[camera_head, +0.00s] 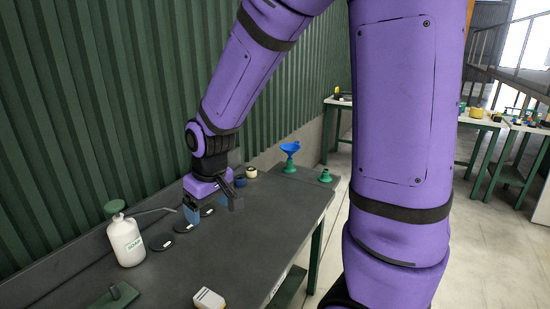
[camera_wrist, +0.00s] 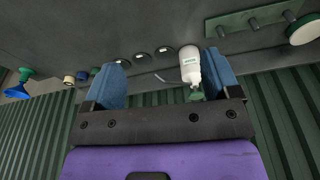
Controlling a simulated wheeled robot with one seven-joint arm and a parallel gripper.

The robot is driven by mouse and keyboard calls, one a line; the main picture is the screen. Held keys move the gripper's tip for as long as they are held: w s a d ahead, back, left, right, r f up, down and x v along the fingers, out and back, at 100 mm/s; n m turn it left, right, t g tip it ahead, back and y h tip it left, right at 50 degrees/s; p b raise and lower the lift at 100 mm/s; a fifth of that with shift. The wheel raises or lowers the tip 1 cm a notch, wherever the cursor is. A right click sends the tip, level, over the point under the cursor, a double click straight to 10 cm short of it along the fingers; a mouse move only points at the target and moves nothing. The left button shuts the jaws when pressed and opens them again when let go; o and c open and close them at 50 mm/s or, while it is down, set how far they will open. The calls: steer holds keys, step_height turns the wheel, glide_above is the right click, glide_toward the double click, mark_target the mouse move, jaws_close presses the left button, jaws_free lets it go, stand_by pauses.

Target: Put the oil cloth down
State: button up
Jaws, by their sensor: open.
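My gripper (camera_head: 212,207) hangs over the dark workbench (camera_head: 250,235), near its back by the wall. In the wrist view my gripper (camera_wrist: 166,78) has its two blue fingers wide apart, with no object held between them. I cannot make out any oil cloth for certain in either view. Three flat black discs with small labels lie in a row under and beside the gripper; one disc (camera_head: 158,243) is nearest the bottle. Part of the bench behind the gripper is hidden by it.
A white soap bottle (camera_head: 127,243) stands left of the gripper. A green fixture (camera_head: 113,300) and a small white block (camera_head: 208,298) lie nearer the front. A blue funnel (camera_head: 290,150), a green cone (camera_head: 325,176) and small rolls (camera_head: 251,172) stand at the far end. The bench's right half is mostly clear.

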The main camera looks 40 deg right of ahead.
steer(key=s+d+r+m+t, duration=0.2)
steer(key=s+d+r+t, duration=0.1)
steer(key=s+r, duration=1.3)
steer(key=shift+s+d+r, duration=0.35)
steer(key=shift+s+d, duration=0.15)
steer(key=shift+s, duration=0.5)
